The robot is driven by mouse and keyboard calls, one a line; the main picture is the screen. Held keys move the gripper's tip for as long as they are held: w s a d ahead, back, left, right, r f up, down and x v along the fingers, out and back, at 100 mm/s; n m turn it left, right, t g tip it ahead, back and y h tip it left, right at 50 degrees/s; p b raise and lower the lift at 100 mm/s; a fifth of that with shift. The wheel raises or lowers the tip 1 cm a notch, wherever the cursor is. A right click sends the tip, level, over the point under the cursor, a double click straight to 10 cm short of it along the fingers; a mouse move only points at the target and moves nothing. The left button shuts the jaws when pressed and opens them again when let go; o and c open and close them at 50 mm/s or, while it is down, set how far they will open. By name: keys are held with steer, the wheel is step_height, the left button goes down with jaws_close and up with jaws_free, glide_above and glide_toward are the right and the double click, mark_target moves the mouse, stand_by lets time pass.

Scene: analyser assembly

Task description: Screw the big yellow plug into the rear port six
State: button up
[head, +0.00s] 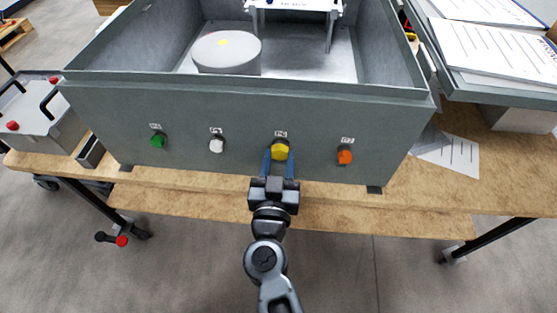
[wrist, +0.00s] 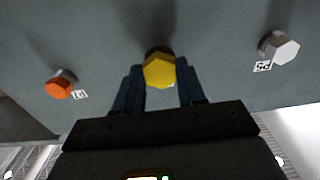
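The big yellow plug (head: 280,151) has a hex head and sits at a port on the grey-green wall of the analyser housing (head: 250,112). It is third from the left in the head view. In the wrist view the yellow plug (wrist: 159,71) is centred between my two blue fingers. My gripper (head: 280,160) reaches up from below, its fingers closed against both sides of the head. The port opening behind the plug is hidden, so I cannot tell how deep the plug sits. A small label is above it, too small to read surely.
A green plug (head: 158,141), a white plug (head: 216,146) and an orange plug (head: 345,157) sit along the same wall. The housing stands on a wooden bench (head: 225,205). A grey box with red knobs (head: 45,125) is at left. Papers (head: 495,50) lie at right.

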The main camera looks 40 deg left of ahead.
jaws_close()
steer(key=m, duration=0.6)
steer(key=shift+m, duration=0.3)
steer(key=m+b, duration=0.1)
steer(key=m, duration=0.6)
steer(key=shift+b, duration=0.3)
steer(key=m+b, duration=0.1)
steer(key=m, duration=0.4)
steer(key=shift+m, duration=0.4)
steer(key=m+b, duration=0.1)
steer(key=m, duration=0.3)
steer(key=shift+r+m, duration=0.1)
steer(key=shift+m, duration=0.3)
steer(key=shift+o, duration=1.9)
jaws_free()
steer(key=shift+a, duration=0.1)
